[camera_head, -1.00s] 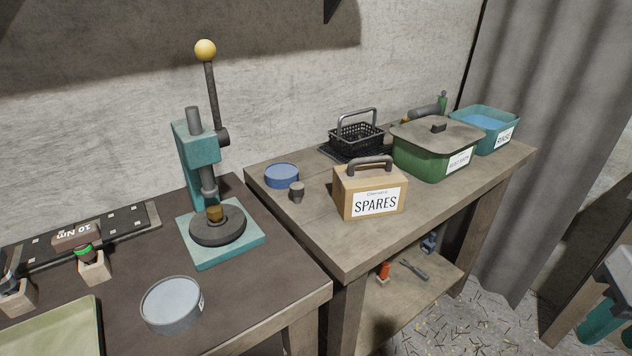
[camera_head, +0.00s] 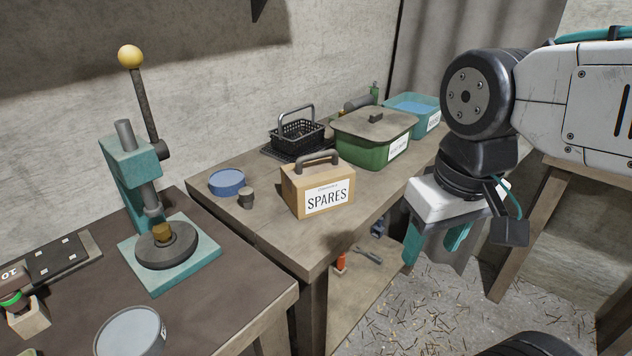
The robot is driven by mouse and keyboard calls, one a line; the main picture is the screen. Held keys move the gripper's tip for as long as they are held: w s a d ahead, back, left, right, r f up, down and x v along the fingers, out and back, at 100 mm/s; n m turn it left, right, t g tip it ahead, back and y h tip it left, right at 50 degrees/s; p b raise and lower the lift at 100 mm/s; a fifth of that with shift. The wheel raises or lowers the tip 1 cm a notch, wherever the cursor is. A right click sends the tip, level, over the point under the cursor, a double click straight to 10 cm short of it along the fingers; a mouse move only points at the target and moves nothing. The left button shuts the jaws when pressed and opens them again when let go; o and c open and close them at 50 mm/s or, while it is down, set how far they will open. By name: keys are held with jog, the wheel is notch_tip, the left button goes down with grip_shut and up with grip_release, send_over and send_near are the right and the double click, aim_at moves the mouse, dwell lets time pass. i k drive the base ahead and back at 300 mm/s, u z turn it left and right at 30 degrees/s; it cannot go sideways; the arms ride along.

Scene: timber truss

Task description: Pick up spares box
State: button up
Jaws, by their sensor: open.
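The spares box (camera_head: 317,189) is a tan box with a dark arched handle (camera_head: 316,161) on top and a white label reading SPARES. It stands upright near the front edge of the wooden bench (camera_head: 270,237). My gripper (camera_head: 432,250) hangs to the right of the box, in front of the bench, with teal fingers pointing down. It is open and apart from the box, and nothing shows between its fingers.
A blue round tin (camera_head: 227,182) and a small dark cylinder (camera_head: 246,198) stand left of the box. Behind are a black basket (camera_head: 297,135), a lidded green tub (camera_head: 362,149) and a teal rinse tub (camera_head: 425,107). A teal press (camera_head: 130,170) stands on the left bench.

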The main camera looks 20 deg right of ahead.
aim_at(317, 183)
jog(key=k, duration=0.65)
jog(key=z, duration=0.65)
jog(key=i, duration=1.3)
